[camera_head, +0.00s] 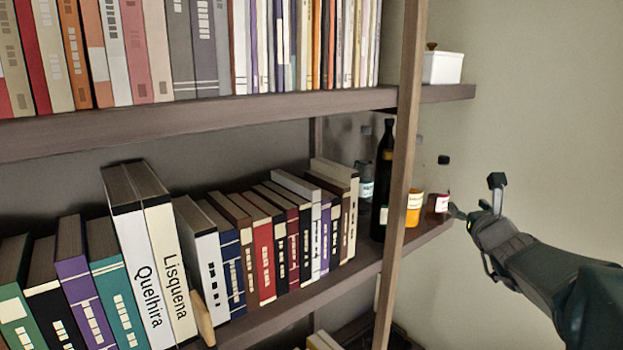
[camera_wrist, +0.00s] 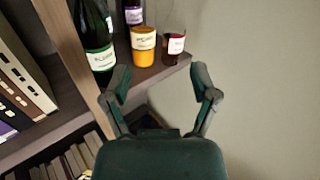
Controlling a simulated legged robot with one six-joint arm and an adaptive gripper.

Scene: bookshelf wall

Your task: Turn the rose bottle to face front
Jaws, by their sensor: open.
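The rose bottle (camera_head: 434,213) stands upright at the right end of the middle shelf (camera_head: 428,234). It has clear glass, dark red contents, a black cap and a white label turned toward the right of the head view. In the wrist view the rose bottle (camera_wrist: 174,54) is the rightmost bottle, and its label shows. My gripper (camera_head: 474,195) is just right of the bottle, apart from it. In the wrist view my gripper (camera_wrist: 160,82) is open and empty, with its fingers short of the bottles.
An orange bottle (camera_wrist: 144,53) stands close left of the rose bottle, then a tall dark green bottle (camera_wrist: 96,32). A purple-labelled bottle (camera_wrist: 133,16) is behind. A wooden upright (camera_head: 402,150) partly screens the bottles. Right of the shelf is free room before the wall.

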